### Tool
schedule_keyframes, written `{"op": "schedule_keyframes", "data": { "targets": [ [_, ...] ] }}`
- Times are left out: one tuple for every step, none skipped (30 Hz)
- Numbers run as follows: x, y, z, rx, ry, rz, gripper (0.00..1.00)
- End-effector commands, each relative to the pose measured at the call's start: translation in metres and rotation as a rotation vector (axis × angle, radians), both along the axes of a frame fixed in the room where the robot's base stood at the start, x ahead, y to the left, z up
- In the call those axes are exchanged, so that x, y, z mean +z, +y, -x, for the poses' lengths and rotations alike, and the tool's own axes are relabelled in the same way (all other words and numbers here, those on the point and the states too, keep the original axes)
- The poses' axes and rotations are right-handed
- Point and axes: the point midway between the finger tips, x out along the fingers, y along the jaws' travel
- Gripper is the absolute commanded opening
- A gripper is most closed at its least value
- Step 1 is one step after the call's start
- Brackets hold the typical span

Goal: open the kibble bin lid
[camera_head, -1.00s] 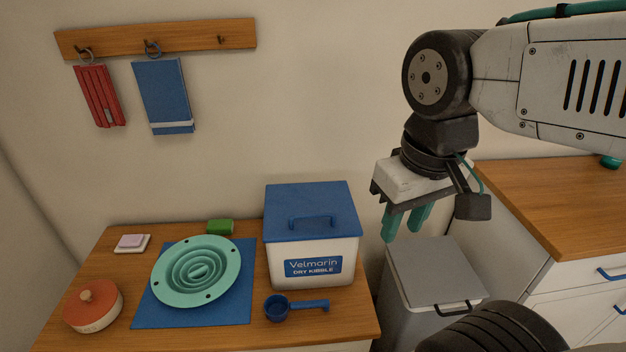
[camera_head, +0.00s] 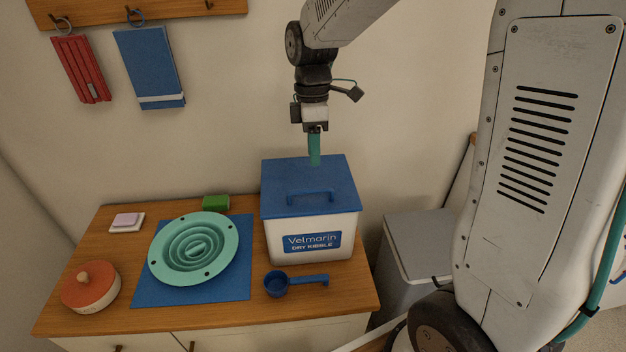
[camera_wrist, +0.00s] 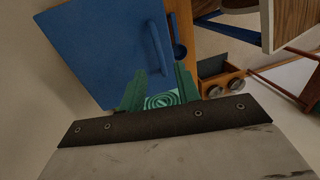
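The white kibble bin (camera_head: 309,248) stands at the right end of the wooden counter, with a "Velmarin Dry Kibble" label on its front. Its blue lid (camera_head: 285,173) is closed flat on top, with a raised blue handle (camera_head: 312,193). The lid (camera_wrist: 95,45) and its handle (camera_wrist: 157,47) also show in the wrist view. My gripper (camera_head: 315,163) points down over the rear part of the lid, behind the handle in the picture. In the wrist view its green fingers (camera_wrist: 160,85) are apart with nothing between them. I cannot tell whether the tips touch the lid.
A blue scoop (camera_head: 277,285) lies in front of the bin. A teal ridged bowl (camera_head: 224,229) sits on a blue mat (camera_head: 146,291) to the left. A green block (camera_head: 215,202) and a red-lidded pot (camera_head: 90,286) are on the counter. A grey bin (camera_head: 414,240) stands right.

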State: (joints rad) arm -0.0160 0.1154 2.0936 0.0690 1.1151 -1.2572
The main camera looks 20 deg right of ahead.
Motion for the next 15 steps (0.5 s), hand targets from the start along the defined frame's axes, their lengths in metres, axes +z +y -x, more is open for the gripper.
{"op": "schedule_keyframes", "data": {
  "targets": [
    [-0.005, 0.001, -0.002, 0.014, 0.004, -0.003, 0.33],
    [-0.007, 0.001, -0.003, 0.019, 0.005, -0.004, 0.33],
    [-0.011, 0.001, -0.003, 0.023, 0.006, -0.006, 0.33],
    [-0.014, 0.002, -0.002, 0.024, 0.006, -0.006, 0.33],
    [-0.018, 0.002, -0.001, 0.025, 0.005, -0.006, 0.33],
    [-0.023, 0.002, 0.000, 0.025, 0.006, -0.006, 0.33],
    [-0.028, 0.003, 0.001, 0.024, 0.007, -0.005, 0.33],
    [-0.033, 0.003, 0.003, 0.024, 0.008, -0.005, 0.33],
    [-0.040, 0.003, 0.003, 0.024, 0.007, -0.005, 0.33],
    [-0.045, 0.004, 0.004, 0.024, 0.007, -0.005, 0.33],
    [-0.050, 0.004, 0.005, 0.023, 0.007, -0.005, 0.33],
    [-0.056, 0.004, 0.007, 0.023, 0.007, -0.005, 0.33],
    [-0.060, 0.005, 0.008, 0.023, 0.008, -0.005, 0.33],
    [-0.064, 0.005, 0.008, 0.023, 0.006, -0.006, 0.33],
    [-0.068, 0.005, 0.009, 0.023, 0.006, -0.006, 0.33]
  ]
}}
